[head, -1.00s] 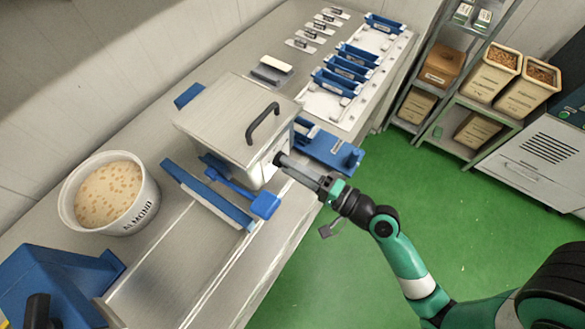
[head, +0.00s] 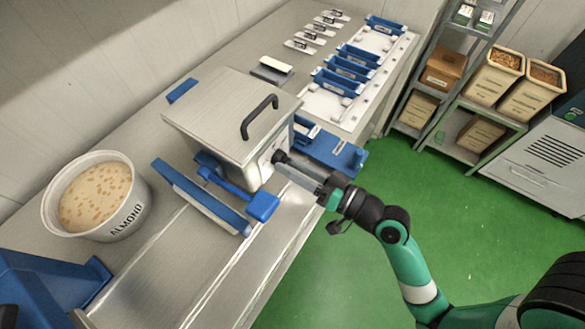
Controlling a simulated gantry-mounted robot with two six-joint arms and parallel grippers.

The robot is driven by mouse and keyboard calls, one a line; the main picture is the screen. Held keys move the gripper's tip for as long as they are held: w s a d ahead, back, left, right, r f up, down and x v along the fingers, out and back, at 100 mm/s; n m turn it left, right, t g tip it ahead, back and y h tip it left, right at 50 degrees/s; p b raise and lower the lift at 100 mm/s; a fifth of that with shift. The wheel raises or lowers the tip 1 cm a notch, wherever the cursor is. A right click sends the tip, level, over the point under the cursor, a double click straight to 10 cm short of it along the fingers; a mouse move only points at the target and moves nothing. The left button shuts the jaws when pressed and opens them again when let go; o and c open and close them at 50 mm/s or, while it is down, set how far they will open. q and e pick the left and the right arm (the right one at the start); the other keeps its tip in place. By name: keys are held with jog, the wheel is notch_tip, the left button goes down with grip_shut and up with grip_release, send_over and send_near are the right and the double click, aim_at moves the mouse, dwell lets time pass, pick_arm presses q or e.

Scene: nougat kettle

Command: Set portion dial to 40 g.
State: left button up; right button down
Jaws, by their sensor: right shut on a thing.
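The steel box-shaped machine (head: 225,115) with a black lid handle (head: 260,117) stands on the bench. My right gripper (head: 283,160) is at its front face, shut on a small dark knob there, which seems to be the portion dial. The fingers hide most of the dial, and its marks are too small to read. A pale panel with small markings (head: 267,163) shows just left of the fingertips.
A tub marked almond (head: 100,197) stands on the bench at left. A blue paddle-like tool (head: 238,192) lies before the machine. Blue trays (head: 345,75) stand in a row behind. A shelf rack (head: 455,100) with bins is at right, beyond green floor.

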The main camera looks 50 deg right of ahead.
pick_arm(q)
jog(key=shift+f, duration=0.3)
pick_arm(e)
jog(key=shift+n, duration=0.6)
jog(key=shift+c, duration=1.9)
grip_release()
